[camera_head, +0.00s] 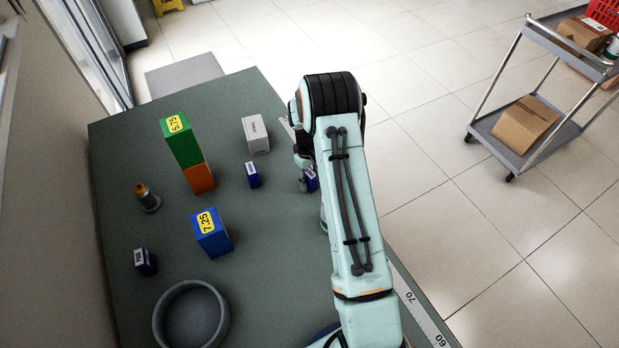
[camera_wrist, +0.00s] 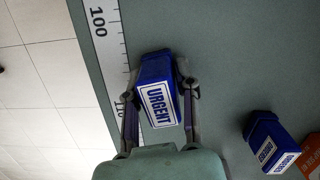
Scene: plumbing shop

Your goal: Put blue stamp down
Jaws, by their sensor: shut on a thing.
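A blue stamp (camera_wrist: 157,72) with a white label reading URGENT sits between the two fingers of my gripper (camera_wrist: 160,92) in the wrist view. The gripper is shut on it. In the head view the same stamp (camera_head: 312,181) shows only partly, beside my arm near the table's right edge, and my gripper (camera_head: 305,182) is mostly hidden by the arm. I cannot tell whether the stamp touches the table. A second blue stamp (camera_head: 253,175) stands to its left; it also shows in the wrist view (camera_wrist: 269,140). A third, dark blue stamp (camera_head: 145,262) stands at the left.
A green box (camera_head: 184,141) stands by an orange block (camera_head: 199,178). A grey box (camera_head: 256,133), a blue box (camera_head: 212,233), a brass-topped fitting (camera_head: 146,198) and a round grey bowl (camera_head: 160,322) stand on the green table (camera_head: 270,270). A ruler strip (camera_wrist: 103,45) runs along its edge.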

